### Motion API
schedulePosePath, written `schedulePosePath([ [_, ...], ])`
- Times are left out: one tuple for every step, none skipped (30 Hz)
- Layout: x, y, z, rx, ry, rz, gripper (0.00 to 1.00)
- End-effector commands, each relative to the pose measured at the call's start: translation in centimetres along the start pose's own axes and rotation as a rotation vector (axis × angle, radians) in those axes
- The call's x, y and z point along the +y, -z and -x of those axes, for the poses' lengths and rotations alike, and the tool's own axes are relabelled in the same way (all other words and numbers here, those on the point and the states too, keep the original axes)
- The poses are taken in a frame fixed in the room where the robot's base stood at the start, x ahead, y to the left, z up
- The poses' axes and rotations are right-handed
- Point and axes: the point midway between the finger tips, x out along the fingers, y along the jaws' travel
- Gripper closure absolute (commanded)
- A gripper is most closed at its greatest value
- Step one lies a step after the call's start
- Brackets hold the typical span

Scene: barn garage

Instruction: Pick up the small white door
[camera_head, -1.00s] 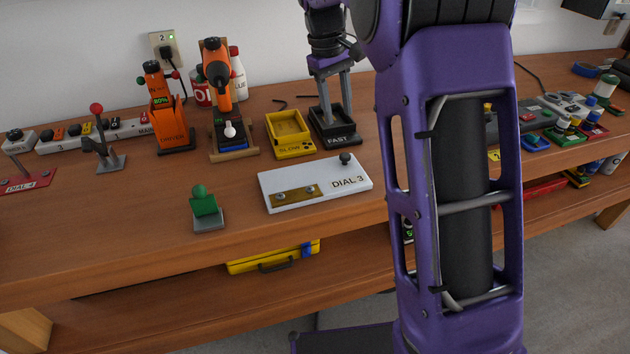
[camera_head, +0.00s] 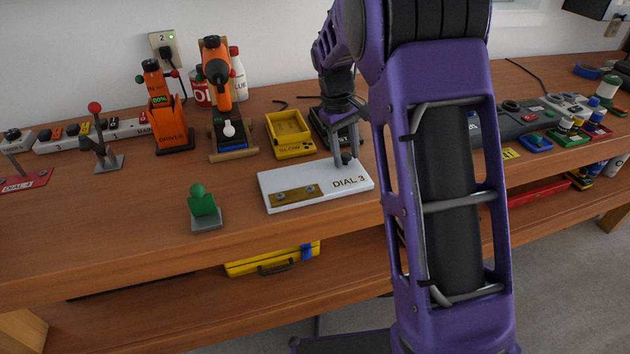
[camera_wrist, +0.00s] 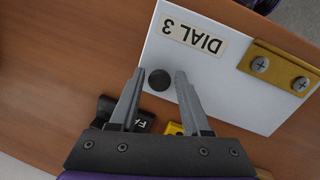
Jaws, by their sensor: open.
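The small white door (camera_head: 330,185) is a flat white panel lying on the workbench, with a "DIAL 3" label, a brass hinge plate and a dark round knob (camera_wrist: 159,80). It also shows in the wrist view (camera_wrist: 215,75), where the label appears upside down. My gripper (camera_head: 347,160) is over the knob end of the door. In the wrist view, my gripper (camera_wrist: 160,75) is open, with one finger on either side of the knob. I cannot tell whether the fingers touch the knob or the door.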

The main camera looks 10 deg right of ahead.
Motion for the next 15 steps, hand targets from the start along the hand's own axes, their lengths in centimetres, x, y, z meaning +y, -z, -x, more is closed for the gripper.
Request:
schedulePosePath([
  [0.02, 0.0, 0.02, 0.0, 0.0, 0.0, 0.52],
  [0.02, 0.0, 0.03, 0.0, 0.0, 0.0, 0.52],
  [0.02, 0.0, 0.03, 0.0, 0.0, 0.0, 0.52],
  [0.02, -0.01, 0.04, 0.0, 0.0, 0.0, 0.54],
  [0.01, 0.0, 0.04, 0.0, 0.0, 0.0, 0.6],
  [0.01, 0.0, 0.04, 0.0, 0.0, 0.0, 0.67],
  [0.02, 0.0, 0.05, 0.0, 0.0, 0.0, 0.72],
  [0.01, 0.0, 0.05, 0.0, 0.0, 0.0, 0.78],
  [0.02, 0.0, 0.05, 0.0, 0.0, 0.0, 0.85],
  [0.02, 0.0, 0.05, 0.0, 0.0, 0.0, 0.9],
  [0.01, 0.0, 0.06, 0.0, 0.0, 0.0, 0.96],
  [0.02, 0.0, 0.06, 0.0, 0.0, 0.0, 1.0],
  [0.02, 0.0, 0.06, 0.0, 0.0, 0.0, 1.0],
  [0.02, 0.0, 0.07, 0.0, 0.0, 0.0, 1.0],
  [0.02, 0.0, 0.07, 0.0, -0.001, 0.0, 1.0],
])
